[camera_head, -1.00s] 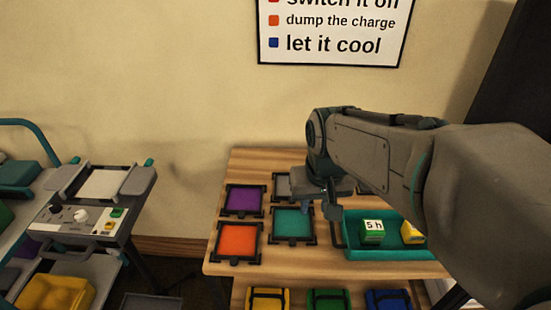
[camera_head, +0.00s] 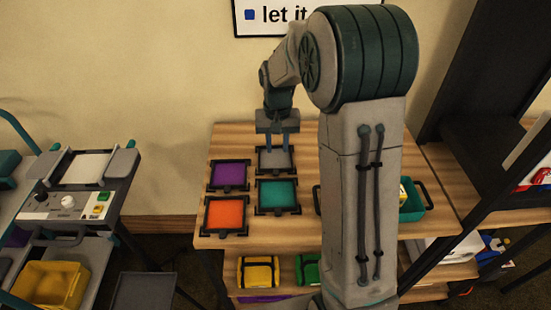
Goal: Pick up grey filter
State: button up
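The grey filter (camera_head: 274,160) lies on the wooden table at the back, a square grey panel in a dark frame. It is right of the purple filter (camera_head: 230,175) and behind the teal filter (camera_head: 277,195). My gripper (camera_head: 283,146) points down over the grey filter's back part, with its two fingers apart. Its fingertips overlap the filter in the picture; I cannot tell whether they touch it. Nothing shows held between them.
An orange filter (camera_head: 226,213) lies at the table's front left. My arm hides much of a teal tray (camera_head: 412,205) on the right. Yellow and green cases sit on the shelf below. A machine with a white panel (camera_head: 85,168) stands left, past a gap.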

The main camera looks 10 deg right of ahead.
send_over(276, 172)
jog(key=f, duration=0.5)
jog(key=shift+s+d+f, duration=0.1)
jog(key=shift+s+f, duration=0.1)
jog(key=shift+f, duration=0.1)
jog(key=shift+w+f+p, duration=0.15)
jog(key=shift+f+p, duration=0.65)
jog(key=shift+f, duration=1.75)
grip_shut()
